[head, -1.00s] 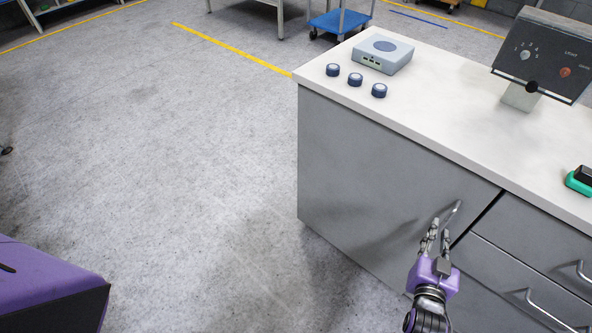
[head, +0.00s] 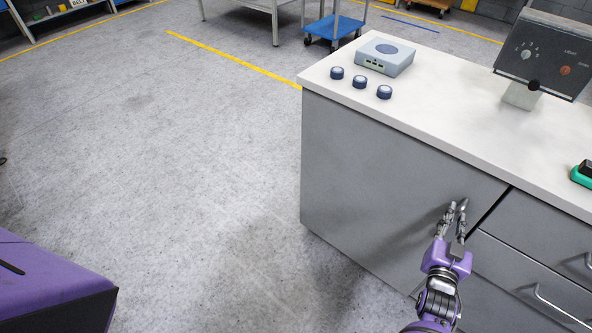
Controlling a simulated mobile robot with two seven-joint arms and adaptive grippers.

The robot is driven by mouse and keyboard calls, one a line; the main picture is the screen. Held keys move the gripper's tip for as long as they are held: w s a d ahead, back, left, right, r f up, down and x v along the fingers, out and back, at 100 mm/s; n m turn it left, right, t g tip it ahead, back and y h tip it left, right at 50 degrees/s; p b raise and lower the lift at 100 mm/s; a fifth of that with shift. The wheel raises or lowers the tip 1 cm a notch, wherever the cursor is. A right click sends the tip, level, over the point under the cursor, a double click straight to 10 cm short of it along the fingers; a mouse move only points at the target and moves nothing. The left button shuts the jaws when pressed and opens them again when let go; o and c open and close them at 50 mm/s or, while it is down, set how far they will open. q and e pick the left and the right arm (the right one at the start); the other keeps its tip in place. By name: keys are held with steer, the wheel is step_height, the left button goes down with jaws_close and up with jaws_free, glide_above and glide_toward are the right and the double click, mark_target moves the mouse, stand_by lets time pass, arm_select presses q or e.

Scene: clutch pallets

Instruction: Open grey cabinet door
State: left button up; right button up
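The grey cabinet door (head: 370,180) is the large flat panel on the left of the cabinet front. It looks shut, flush beside the dark gap that parts it from the drawers. Its metal handle, near the door's upper right edge, is now mostly hidden by my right gripper's fingers. My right gripper (head: 456,207) is at the handle, its two fingers pointing up and slightly apart. I cannot make out firm contact with the handle. My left gripper is not in view.
Drawers with bar handles (head: 562,305) lie right of the door. The white countertop (head: 450,120) holds a grey-blue box (head: 384,57), three dark round knobs (head: 359,82), a control panel (head: 543,55) and a green-black item (head: 583,174). The floor left of the cabinet is clear.

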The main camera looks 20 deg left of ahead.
steer(key=shift+w+d, duration=0.1)
steer(key=shift+w, duration=0.2)
jaws_close()
steer(key=shift+s, duration=0.1)
